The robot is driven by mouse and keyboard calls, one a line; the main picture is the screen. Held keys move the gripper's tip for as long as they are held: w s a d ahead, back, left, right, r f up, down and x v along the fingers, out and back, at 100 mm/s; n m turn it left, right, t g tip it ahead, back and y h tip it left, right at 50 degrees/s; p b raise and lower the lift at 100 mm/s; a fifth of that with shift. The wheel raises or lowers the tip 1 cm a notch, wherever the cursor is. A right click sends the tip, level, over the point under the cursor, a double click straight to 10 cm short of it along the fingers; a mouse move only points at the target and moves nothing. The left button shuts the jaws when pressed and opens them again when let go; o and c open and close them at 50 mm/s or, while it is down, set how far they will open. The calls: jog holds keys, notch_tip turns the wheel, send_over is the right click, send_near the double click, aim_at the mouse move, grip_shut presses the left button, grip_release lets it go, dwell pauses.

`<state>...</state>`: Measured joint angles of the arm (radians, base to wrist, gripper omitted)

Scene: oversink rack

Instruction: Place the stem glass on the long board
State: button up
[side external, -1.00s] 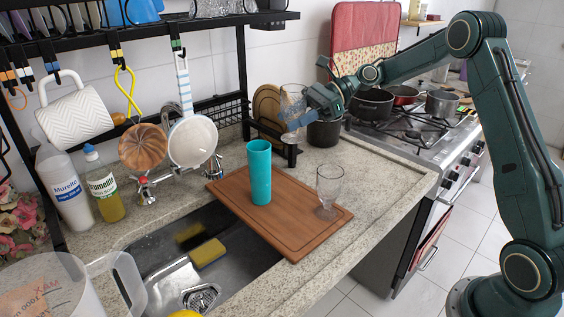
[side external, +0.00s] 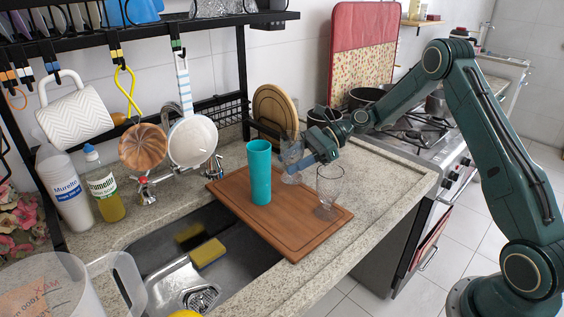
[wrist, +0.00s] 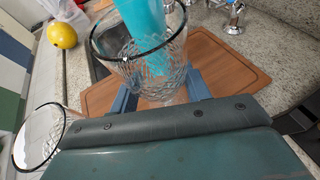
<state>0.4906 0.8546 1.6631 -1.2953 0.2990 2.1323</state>
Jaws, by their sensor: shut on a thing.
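The stem glass (side external: 290,172) is clear and upright in my gripper (side external: 300,158). In the wrist view its wide rim and diamond-cut bowl (wrist: 140,72) stand between the blue fingers, which are shut on it. Its lower end shows over the back right part of the long board (side external: 285,232), a brown wooden board beside the sink. I cannot tell whether its foot touches the board. A teal cup (side external: 260,172) stands on the board just left of the held glass. A second clear glass (side external: 328,188) stands on the board to its right.
The second glass's rim also shows at the left of the wrist view (wrist: 40,135). The sink (side external: 165,262) lies left of the board, with a sponge (side external: 208,252) in it. The board's front part is clear. A dark rack (side external: 245,90) stands behind.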

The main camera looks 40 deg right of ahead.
aim_at(293, 176)
jog(key=shift+f, duration=1.95)
jog(key=shift+f, duration=0.15)
jog(key=o, duration=1.1)
jog(key=v, duration=1.2)
